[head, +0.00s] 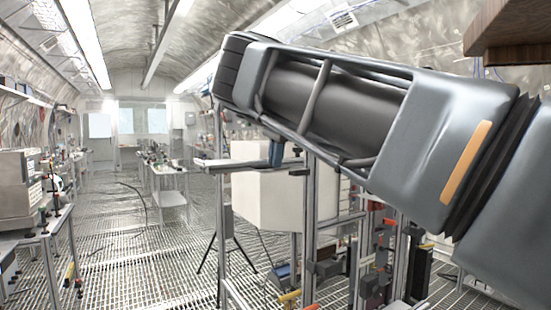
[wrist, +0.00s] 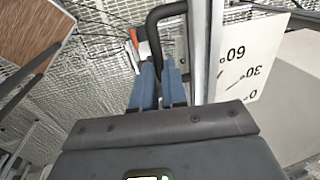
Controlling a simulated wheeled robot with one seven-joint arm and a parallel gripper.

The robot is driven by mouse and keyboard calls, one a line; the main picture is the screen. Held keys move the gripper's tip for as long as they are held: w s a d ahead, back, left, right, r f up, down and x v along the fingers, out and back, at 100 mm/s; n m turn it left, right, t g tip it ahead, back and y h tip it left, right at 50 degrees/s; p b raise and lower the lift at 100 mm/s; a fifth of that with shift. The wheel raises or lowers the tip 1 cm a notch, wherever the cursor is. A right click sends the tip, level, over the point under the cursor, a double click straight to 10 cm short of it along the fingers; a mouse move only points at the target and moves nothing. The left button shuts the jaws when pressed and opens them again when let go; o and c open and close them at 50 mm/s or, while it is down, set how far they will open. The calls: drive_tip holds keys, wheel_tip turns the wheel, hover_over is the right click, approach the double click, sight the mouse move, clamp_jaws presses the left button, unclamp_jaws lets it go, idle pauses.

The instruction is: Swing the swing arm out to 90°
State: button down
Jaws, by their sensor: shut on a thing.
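The swing arm (wrist: 201,45) shows in the wrist view as a long grey metal bar. Beside it is a white angle panel (wrist: 245,60) with the marks 60°, 30° and 0; the bar lies nearest the 60° mark, and any higher marks are not visible. A black curved handle (wrist: 165,13) is at the bar's left. My gripper (wrist: 158,72) has its blue fingers shut on this handle. In the head view, one blue finger of my gripper (head: 276,152) shows by a horizontal metal bar (head: 235,164). My arm hides much of that area.
A wooden board (wrist: 30,35) is at the upper left of the wrist view. In the head view, a tripod (head: 232,240) stands on the grated floor below the white box (head: 265,200). Workbenches line the left, with open floor between (head: 120,240).

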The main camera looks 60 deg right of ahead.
drive_tip(key=c, duration=1.2)
unclamp_jaws()
drive_tip(key=shift+o, duration=0.2)
wheel_tip(320, 180, up, 8)
drive_tip(key=s, duration=0.1)
drive_tip(key=shift+s+a+f+b, duration=0.15)
drive_tip(key=shift+a+b, duration=0.25)
drive_tip(key=shift+b, duration=0.05)
